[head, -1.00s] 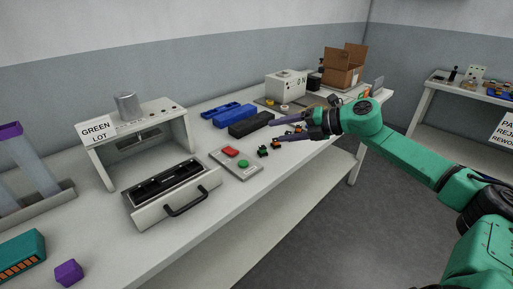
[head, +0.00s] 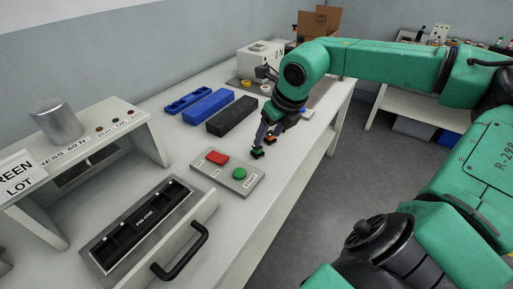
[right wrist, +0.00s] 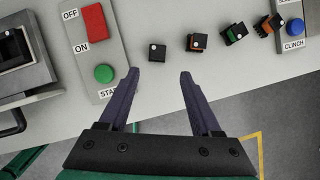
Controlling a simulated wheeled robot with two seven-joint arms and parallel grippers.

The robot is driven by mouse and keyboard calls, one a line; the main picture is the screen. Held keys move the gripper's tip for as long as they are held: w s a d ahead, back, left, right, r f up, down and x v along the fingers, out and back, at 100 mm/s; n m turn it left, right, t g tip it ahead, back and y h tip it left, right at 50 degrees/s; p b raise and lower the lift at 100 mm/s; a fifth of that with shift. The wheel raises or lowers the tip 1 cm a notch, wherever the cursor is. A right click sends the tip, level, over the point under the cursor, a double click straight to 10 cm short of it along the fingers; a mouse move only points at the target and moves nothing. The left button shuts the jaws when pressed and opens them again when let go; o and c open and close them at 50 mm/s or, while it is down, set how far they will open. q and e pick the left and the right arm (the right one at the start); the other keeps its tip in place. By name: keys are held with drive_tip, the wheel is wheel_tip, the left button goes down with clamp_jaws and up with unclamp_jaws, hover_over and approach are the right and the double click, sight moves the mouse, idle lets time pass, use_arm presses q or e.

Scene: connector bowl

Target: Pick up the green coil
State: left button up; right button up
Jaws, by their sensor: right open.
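A small black-and-green coil (head: 257,153) stands on the bench just right of the button panel in the head view. In the right wrist view the part nearest the panel (right wrist: 157,52) shows mostly a black top with a pale dot. My right gripper (right wrist: 159,74) is open and empty, and this part lies just beyond its fingertips, between their lines. In the head view the right gripper (head: 262,136) points down close above the coil. Another part (right wrist: 235,33) farther right shows a green side. My left gripper is not in view.
A black-and-orange part (right wrist: 196,42) sits close beside, with further orange parts (right wrist: 265,26) to the right. The button panel (head: 228,174) has a red and a green button.

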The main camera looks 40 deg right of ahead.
sight(260, 148)
drive_tip(key=x, duration=0.6)
drive_tip(key=shift+w+a+p, duration=0.25)
drive_tip(key=shift+a+p, duration=0.05)
drive_tip(key=shift+p, duration=0.1)
drive_tip(key=shift+w+f, duration=0.3)
drive_tip(key=shift+f, duration=0.05)
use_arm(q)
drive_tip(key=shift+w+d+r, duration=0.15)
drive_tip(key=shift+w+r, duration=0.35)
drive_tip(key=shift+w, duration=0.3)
use_arm(e)
drive_tip(key=shift+r, duration=0.1)
clamp_jaws()
